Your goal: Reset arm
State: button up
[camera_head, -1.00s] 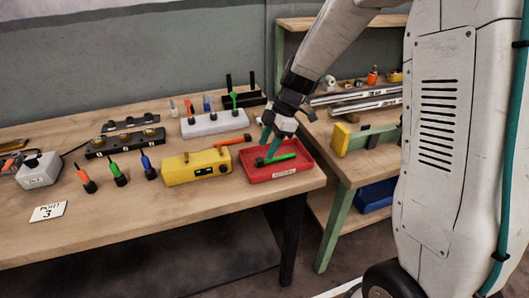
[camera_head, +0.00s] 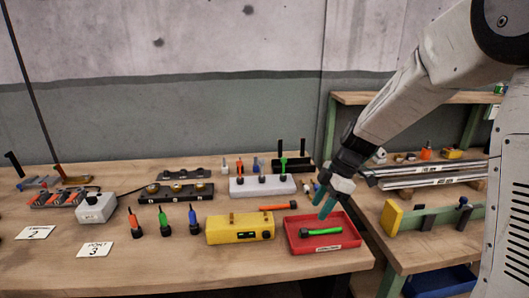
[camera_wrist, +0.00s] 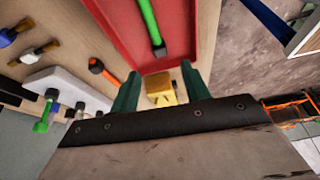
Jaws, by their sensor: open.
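My gripper (camera_head: 325,202) hangs above the red tray (camera_head: 344,245) near the right end of the wooden workbench. Its two green fingers are apart with nothing held between them. They also show in the wrist view (camera_wrist: 158,92). A green-handled tool with a dark head (camera_head: 321,232) lies in the tray, below and apart from the fingers. The wrist view shows the tray (camera_wrist: 118,32) and the green handle (camera_wrist: 149,18) at the top.
A yellow box (camera_head: 240,228) stands left of the tray, with an orange-handled tool (camera_head: 278,207) behind it. A white holder (camera_head: 262,186) carries several upright tools. Screwdrivers (camera_head: 165,222) stand farther left. A second bench (camera_head: 410,250) is at the right.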

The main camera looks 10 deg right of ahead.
jog(key=shift+s+m, duration=0.3)
jog(key=shift+m, duration=0.5)
jog(key=s+d+r+m+h, duration=0.1)
jog(key=s+r+m, duration=0.3)
jog(key=s, duration=0.5)
jog(key=s+d+r+m+t+h, duration=0.1)
jog(key=s+r+m, duration=0.3)
jog(key=s, duration=0.6)
jog(key=s+d+r+m+h, duration=0.1)
jog(key=s+r+m+h, duration=0.1)
jog(key=s+r+m, duration=0.2)
jog(key=s+m, duration=0.3)
jog(key=s, duration=0.3)
jog(key=shift+s+d+r+m+h, duration=0.2)
jog(key=shift+s+m+h, duration=0.1)
jog(key=shift+m, duration=0.1)
